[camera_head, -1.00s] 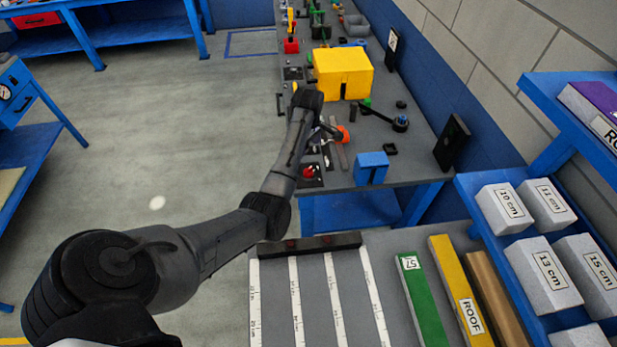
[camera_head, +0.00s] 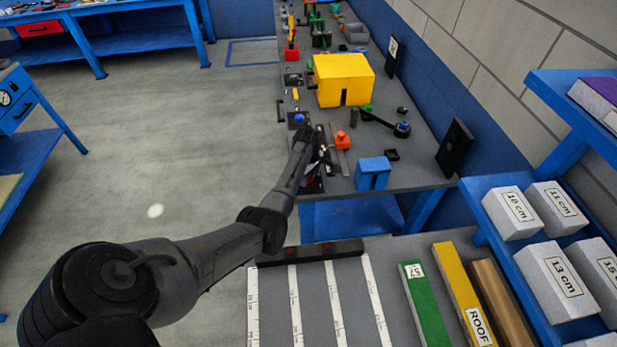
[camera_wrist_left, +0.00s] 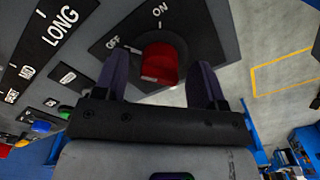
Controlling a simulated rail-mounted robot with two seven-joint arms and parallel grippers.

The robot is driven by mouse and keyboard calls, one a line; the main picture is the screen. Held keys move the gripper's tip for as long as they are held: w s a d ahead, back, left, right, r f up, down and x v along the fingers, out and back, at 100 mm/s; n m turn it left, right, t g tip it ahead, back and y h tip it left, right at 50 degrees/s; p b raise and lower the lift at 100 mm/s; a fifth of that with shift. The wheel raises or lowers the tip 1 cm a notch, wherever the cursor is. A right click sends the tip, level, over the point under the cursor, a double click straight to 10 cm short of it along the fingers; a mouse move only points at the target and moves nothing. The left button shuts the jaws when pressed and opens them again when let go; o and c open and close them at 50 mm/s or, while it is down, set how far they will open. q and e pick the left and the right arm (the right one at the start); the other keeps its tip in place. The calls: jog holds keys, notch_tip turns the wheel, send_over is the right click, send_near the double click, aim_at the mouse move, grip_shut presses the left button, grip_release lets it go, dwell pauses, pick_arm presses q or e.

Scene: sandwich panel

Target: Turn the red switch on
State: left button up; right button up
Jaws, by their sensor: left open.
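The red switch (camera_wrist_left: 160,65) is a round red knob on a dark plate with white OFF and ON marks, in the left wrist view. Which mark it points to, I cannot tell. My left gripper (camera_wrist_left: 160,72) is open, with one dark finger on each side of the knob; whether they touch it is unclear. In the head view, my left gripper (camera_head: 320,160) is low over the near end of the bench, and the red knob is hidden behind it. My right gripper is not in view.
A black upright panel (camera_head: 454,148) stands at the right edge. Open floor lies left.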

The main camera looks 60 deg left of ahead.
pick_arm(q)
jog(key=shift+f, duration=0.35)
jog(key=c, duration=0.9)
jog(key=shift+r+m+p, duration=0.25)
jog(key=shift+m+p, duration=0.65)
jog(key=shift+p, duration=0.2)
jog(key=m+p, duration=0.3)
jog(key=shift+m, duration=0.3)
jog(key=m+p, duration=0.1)
jog(key=m, duration=0.3)
jog(key=shift+f+p, duration=0.1)
jog(key=shift+p, duration=0.3)
jog(key=m, duration=0.4)
jog(key=shift+f+p, duration=0.1)
jog(key=shift+p, duration=0.3)
jog(key=shift+m, duration=0.4)
